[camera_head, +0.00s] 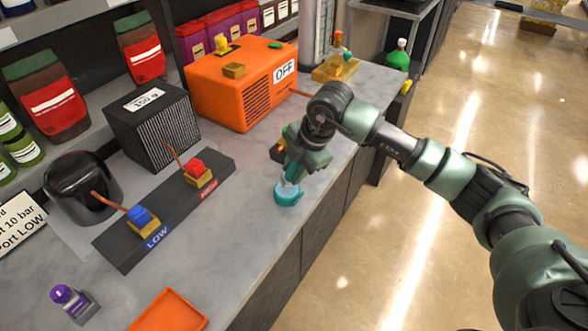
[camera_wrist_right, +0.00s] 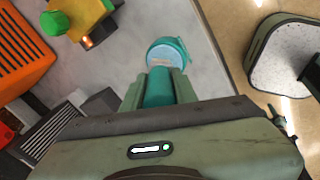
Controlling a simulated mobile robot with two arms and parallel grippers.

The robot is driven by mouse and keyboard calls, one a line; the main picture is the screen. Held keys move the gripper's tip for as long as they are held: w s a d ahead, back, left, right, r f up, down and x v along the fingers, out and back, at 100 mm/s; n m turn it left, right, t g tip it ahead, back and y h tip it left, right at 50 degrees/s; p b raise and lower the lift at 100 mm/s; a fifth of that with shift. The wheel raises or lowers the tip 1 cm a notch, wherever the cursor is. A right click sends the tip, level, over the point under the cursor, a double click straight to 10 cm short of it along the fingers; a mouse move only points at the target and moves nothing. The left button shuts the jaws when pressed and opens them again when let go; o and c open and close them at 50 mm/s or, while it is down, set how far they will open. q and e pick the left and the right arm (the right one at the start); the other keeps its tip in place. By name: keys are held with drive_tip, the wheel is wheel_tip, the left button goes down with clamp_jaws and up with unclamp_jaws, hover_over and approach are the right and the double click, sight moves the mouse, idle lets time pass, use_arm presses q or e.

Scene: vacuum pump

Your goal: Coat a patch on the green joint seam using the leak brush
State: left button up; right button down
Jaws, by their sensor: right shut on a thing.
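My right gripper (camera_head: 291,177) is shut and points down near the front edge of the grey counter. In the right wrist view its fingers (camera_wrist_right: 158,82) close on a teal cylindrical handle (camera_wrist_right: 159,88), which appears to be the leak brush. A round teal pot (camera_head: 288,196) with a pale blue inside is just below the fingertips; it also shows in the wrist view (camera_wrist_right: 168,52). The handle's lower end meets the pot there, and any bristles are hidden. A brass fitting (camera_head: 334,70) with green and orange parts stands farther back; I cannot make out the seam. My left gripper is not in view.
The orange pump (camera_head: 240,85), marked OFF, and a black grilled box (camera_head: 152,122) stand behind. A dark strip (camera_head: 165,212) carries blue and red valves.

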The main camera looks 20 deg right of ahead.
drive_tip(key=shift+f+b, duration=0.45)
drive_tip(key=shift+f, duration=0.1)
idle(1.4)
drive_tip(key=shift+r, duration=0.1)
drive_tip(key=shift+r+p, duration=2.35)
drive_tip(key=shift+r, duration=1.1)
